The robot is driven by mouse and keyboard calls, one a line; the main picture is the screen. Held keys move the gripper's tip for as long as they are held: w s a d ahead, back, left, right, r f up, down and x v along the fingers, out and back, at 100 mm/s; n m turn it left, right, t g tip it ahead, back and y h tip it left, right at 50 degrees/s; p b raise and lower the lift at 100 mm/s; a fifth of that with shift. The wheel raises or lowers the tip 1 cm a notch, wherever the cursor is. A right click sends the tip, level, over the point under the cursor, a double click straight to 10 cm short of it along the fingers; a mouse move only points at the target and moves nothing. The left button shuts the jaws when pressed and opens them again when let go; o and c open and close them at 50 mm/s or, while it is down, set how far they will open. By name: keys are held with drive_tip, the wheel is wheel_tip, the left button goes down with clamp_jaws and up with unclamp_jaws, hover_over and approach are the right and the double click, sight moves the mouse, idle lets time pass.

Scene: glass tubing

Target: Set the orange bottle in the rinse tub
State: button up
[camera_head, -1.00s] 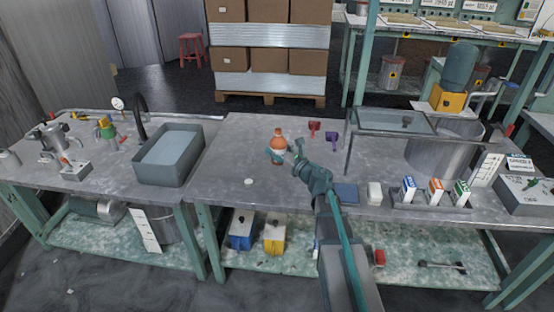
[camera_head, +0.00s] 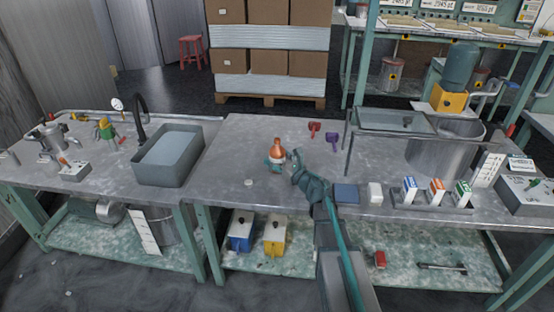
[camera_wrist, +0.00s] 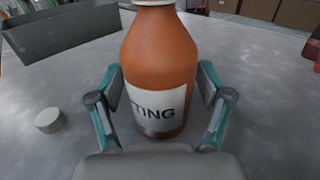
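The orange bottle (camera_head: 278,147) stands upright on the middle bench, right of the rinse tub. In the wrist view the orange bottle (camera_wrist: 160,60) fills the centre, with a white label reading "TING" facing me. My gripper (camera_head: 284,160) is low at the bottle. In the wrist view my gripper (camera_wrist: 159,68) has one teal finger on each side of the bottle, spread open; firm contact is not visible. The rinse tub (camera_head: 168,174) is a grey rectangular basin on the left bench, with pale bluish content. Its grey wall (camera_wrist: 60,38) shows at upper left in the wrist view.
A small pale disc (camera_head: 248,182) lies between tub and bottle. Red (camera_head: 314,129) and purple (camera_head: 332,140) items lie behind the bottle. A faucet (camera_head: 139,115) stands at the tub's back left. A glass-topped stand (camera_head: 395,122) and small cartons (camera_head: 436,189) are at right.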

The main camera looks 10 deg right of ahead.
idle(0.3)
drive_tip(key=shift+r, duration=0.2)
drive_tip(key=v, duration=1.1)
drive_tip(key=shift+o, duration=0.5)
drive_tip(key=shift+s+d, duration=0.25)
drive_tip(key=shift+s, duration=0.2)
